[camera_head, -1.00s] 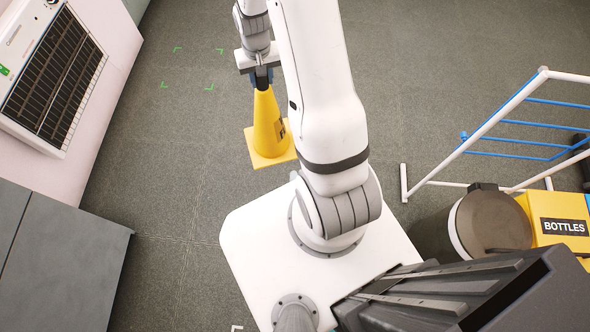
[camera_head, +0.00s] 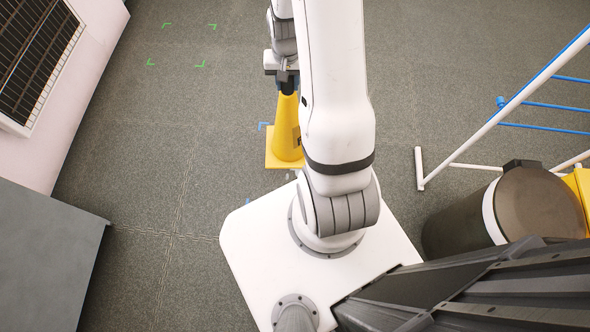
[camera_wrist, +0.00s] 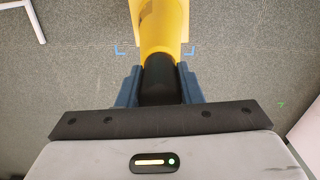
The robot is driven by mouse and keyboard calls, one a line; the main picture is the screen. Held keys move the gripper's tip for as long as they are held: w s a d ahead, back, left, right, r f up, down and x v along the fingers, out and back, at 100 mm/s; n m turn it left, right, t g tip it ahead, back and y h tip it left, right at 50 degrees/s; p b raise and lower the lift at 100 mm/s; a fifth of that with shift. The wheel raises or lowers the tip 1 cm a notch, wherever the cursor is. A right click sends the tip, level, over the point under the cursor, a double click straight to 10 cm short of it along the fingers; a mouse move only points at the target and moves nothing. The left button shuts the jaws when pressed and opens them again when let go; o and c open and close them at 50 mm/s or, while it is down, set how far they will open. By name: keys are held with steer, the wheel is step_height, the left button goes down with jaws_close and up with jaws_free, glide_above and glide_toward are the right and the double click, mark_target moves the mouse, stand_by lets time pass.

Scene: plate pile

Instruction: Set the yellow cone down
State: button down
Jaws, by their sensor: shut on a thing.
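The yellow cone (camera_head: 286,132) hangs upright below my gripper (camera_head: 287,80) in the head view, its square base lowest. My gripper is shut on the black top of the cone; the wrist view shows that top between the blue fingers (camera_wrist: 158,82) and the yellow body (camera_wrist: 163,25) beyond it. Blue corner marks (camera_head: 264,126) show on the floor beside the cone, and also on both sides of it in the wrist view (camera_wrist: 120,51). My arm hides part of the cone's right side. I cannot tell whether the base touches the floor.
Green corner marks (camera_head: 182,45) lie on open floor at upper left. A white-and-blue rack (camera_head: 500,110) and a dark round bin (camera_head: 530,205) stand at right. A grey cabinet (camera_head: 45,250) is at lower left, and a pale unit with a dark grille (camera_head: 35,60) at upper left.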

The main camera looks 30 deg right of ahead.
steer(key=m+b, duration=0.1)
steer(key=b, duration=0.5)
glide_above(296, 119)
steer(key=w, duration=0.2)
step_height(296, 119, down, 7)
steer(key=shift+s+d+f+b, duration=0.15)
steer(key=shift+f+b, duration=0.8)
steer(key=shift+f, duration=1.65)
steer(key=shift+s+d+f+b, duration=0.2)
steer(key=shift+f+b, duration=0.7)
steer(key=shift+f, duration=1.65)
steer(key=shift+w, duration=0.15)
steer(key=shift+f, duration=0.2)
steer(key=c, duration=1)
jaws_free()
